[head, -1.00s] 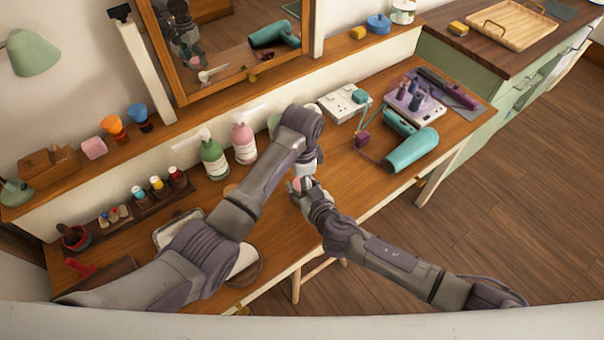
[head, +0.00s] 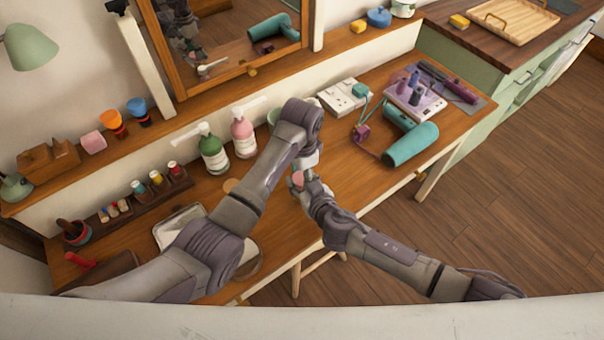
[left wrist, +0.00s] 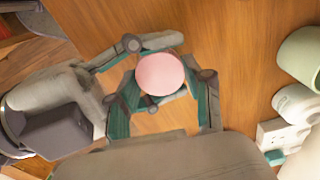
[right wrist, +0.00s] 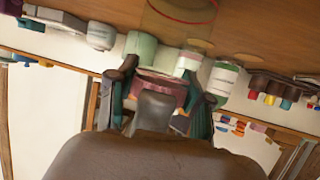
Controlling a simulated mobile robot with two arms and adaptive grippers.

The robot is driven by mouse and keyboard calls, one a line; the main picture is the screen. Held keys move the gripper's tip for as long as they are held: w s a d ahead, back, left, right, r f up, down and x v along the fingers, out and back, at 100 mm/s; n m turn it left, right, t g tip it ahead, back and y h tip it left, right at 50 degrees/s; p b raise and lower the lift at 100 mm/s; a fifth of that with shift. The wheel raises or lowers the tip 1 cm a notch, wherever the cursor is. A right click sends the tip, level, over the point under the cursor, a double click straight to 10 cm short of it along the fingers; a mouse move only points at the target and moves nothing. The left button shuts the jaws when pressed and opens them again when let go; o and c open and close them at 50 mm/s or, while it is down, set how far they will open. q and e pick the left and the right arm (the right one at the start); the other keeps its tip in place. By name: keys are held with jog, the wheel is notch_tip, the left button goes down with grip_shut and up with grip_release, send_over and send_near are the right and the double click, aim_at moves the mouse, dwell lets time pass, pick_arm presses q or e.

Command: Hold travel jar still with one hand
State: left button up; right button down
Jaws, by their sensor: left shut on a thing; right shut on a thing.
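The small travel jar, with a round pink top (head: 298,179), is between my two grippers above the desk's front edge. In the left wrist view its pink top (left wrist: 160,74) faces the camera. My left gripper (head: 306,164) is shut on the jar from above, with its fingers either side of the pink top. My right gripper (head: 304,190) comes in from the side and is shut on the jar. In the right wrist view a dull reddish part of the jar (right wrist: 158,86) shows between its fingers. The jar's lower part is mostly hidden.
Green (head: 212,152) and pink (head: 243,138) pump bottles stand behind my left arm. A teal hair dryer (head: 410,145) and a white socket box (head: 342,96) lie to the right. A tray (head: 172,226) is partly hidden under my left arm. Clear desk (head: 350,180) lies right of the grippers.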

pick_arm(q)
jog(key=o, duration=1.3)
jog(key=shift+s, duration=0.15)
pick_arm(e)
jog(key=shift+s+d+f, duration=0.15)
jog(key=shift+s+f, duration=0.05)
jog(key=shift+f, duration=0.15)
pick_arm(q)
jog(key=shift+r, duration=2.25)
pick_arm(e)
jog(key=c, duration=0.8)
grip_release()
pick_arm(q)
jog(key=shift+w+f, duration=0.1)
jog(key=shift+w, duration=0.1)
pick_arm(e)
jog(key=o, duration=0.4)
jog(key=shift+w, duration=0.15)
jog(key=shift+r, duration=0.15)
